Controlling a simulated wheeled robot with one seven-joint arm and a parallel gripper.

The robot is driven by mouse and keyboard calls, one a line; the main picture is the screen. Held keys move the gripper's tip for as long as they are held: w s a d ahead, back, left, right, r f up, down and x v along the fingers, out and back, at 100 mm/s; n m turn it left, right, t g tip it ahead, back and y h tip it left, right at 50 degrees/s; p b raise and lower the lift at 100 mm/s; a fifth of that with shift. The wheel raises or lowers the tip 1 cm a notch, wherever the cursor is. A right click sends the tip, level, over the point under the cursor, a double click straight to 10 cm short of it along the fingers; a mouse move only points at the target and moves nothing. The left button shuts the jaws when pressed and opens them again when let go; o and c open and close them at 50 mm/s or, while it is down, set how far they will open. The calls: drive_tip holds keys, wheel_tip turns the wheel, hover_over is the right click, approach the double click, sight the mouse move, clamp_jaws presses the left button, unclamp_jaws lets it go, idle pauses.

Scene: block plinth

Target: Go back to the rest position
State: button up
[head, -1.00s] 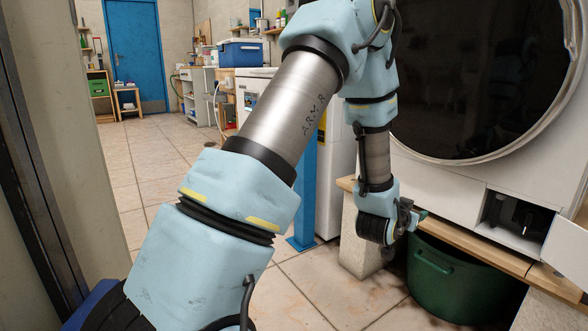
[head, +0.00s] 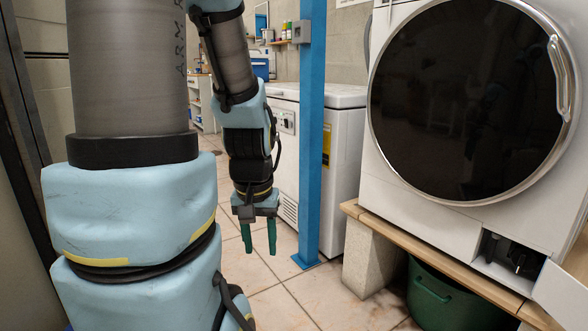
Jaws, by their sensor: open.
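My gripper (head: 260,238) hangs at the end of my arm, left of the blue post in the head view. Its two green fingers point down and stand apart, with nothing between them. It is above the tiled floor and clear of the washing machine (head: 400,185). The machine has a large round dark door, which is shut. A small hatch (head: 512,255) low on its front is open, with a dark part inside and its flap (head: 562,298) swung out.
A blue post (head: 312,130) stands close to the right of my gripper. Behind it is a white chest appliance (head: 345,160). The machine rests on a wooden board over a block plinth (head: 372,258), with a green tub (head: 440,300) beneath. Tiled floor (head: 285,300) lies open below my gripper.

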wheel_tip(320, 180, up, 34)
drive_tip(key=p, duration=3.2)
